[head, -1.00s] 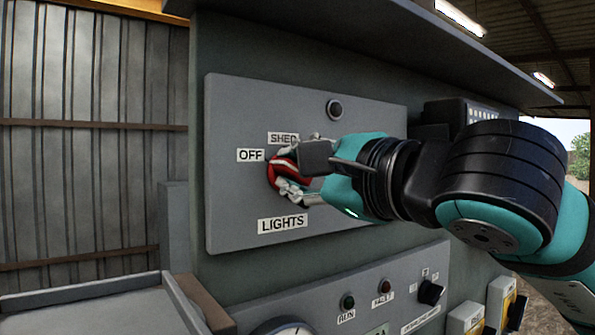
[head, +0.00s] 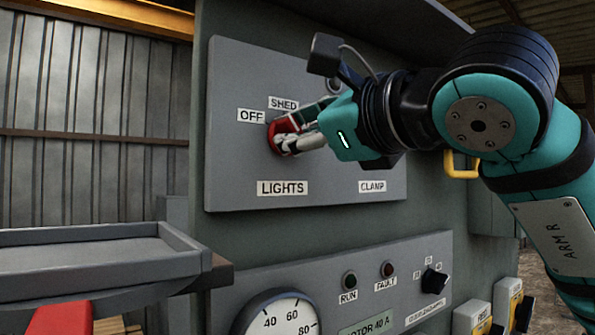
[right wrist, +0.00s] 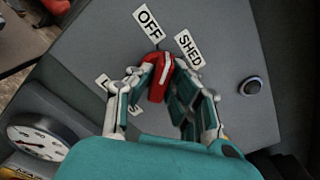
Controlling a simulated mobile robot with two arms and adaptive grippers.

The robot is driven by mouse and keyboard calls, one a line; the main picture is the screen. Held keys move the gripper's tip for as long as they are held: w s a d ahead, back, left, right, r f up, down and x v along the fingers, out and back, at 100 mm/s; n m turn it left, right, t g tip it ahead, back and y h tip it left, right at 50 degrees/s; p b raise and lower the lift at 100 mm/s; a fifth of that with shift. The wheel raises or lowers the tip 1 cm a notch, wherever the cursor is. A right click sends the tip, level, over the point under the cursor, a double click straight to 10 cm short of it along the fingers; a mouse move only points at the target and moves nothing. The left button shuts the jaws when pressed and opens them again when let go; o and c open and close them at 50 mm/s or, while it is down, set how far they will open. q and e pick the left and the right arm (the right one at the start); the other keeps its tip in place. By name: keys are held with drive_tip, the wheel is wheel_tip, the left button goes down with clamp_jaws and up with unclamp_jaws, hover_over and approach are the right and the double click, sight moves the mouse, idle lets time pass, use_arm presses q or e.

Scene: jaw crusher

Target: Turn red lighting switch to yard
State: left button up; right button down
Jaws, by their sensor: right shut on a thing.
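The red lighting switch (head: 273,138) is a round red knob on the grey upper panel. It also shows in the right wrist view (right wrist: 159,78), with a white stripe running along its grip. My right gripper (head: 290,137) is shut on the knob, with one finger on each side of it in the right wrist view (right wrist: 166,82). The OFF label (head: 251,116) and the SHED label (head: 284,103) sit to the left of and above the knob; the LIGHTS label (head: 282,188) is below. No yard label is readable; my gripper covers the area right of the knob. My left gripper is out of view.
A CLAMP label (head: 372,186) is right of LIGHTS. Below is a panel with a gauge (head: 277,318), RUN and FAULT lamps and a black knob (head: 435,281). A grey tray (head: 95,240) juts out at left. A dark round button (right wrist: 251,86) is near my gripper.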

drive_tip(key=m+b, duration=0.3)
drive_tip(key=b, duration=0.1)
drive_tip(key=m+b, duration=0.2)
drive_tip(key=shift+f+m, duration=0.25)
drive_tip(key=shift+m, duration=0.05)
drive_tip(key=m+b, duration=0.4)
drive_tip(key=m, duration=0.1)
drive_tip(key=shift+r+m, duration=0.1)
drive_tip(key=shift+m, duration=0.2)
drive_tip(key=m+b, duration=0.3)
drive_tip(key=m, duration=0.1)
drive_tip(key=shift+r+m+b, duration=0.15)
drive_tip(key=shift+m+b, duration=0.9)
drive_tip(key=shift+m, duration=1.05)
drive_tip(key=c, duration=1.3)
unclamp_jaws()
drive_tip(key=shift+s+d, duration=0.1)
